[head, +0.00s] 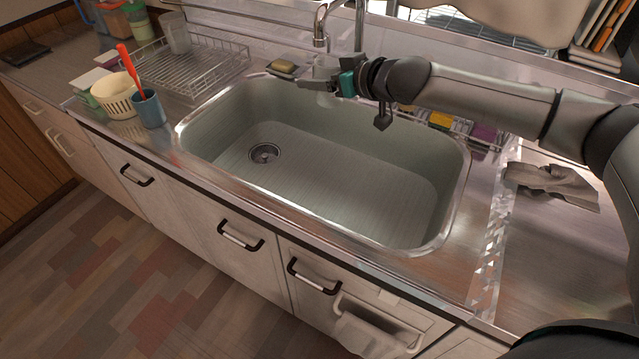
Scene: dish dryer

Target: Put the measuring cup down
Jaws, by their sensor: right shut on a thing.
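My right gripper (322,86) reaches in from the right and is over the back edge of the sink. It is shut on a pale, see-through cup, the measuring cup (326,66), which looks about upright just below the faucet spout. The gripper covers the cup's middle, and a little of it shows below the fingers. I cannot tell whether its base touches anything. My left gripper is not in view.
The sink basin (330,165) is empty. A wire dish rack (205,70) at left holds a clear cup (175,33). A blue cup (149,109) and cream basket (117,96) stand in front. A sponge (284,66) lies behind the sink; a grey cloth (552,185) lies right.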

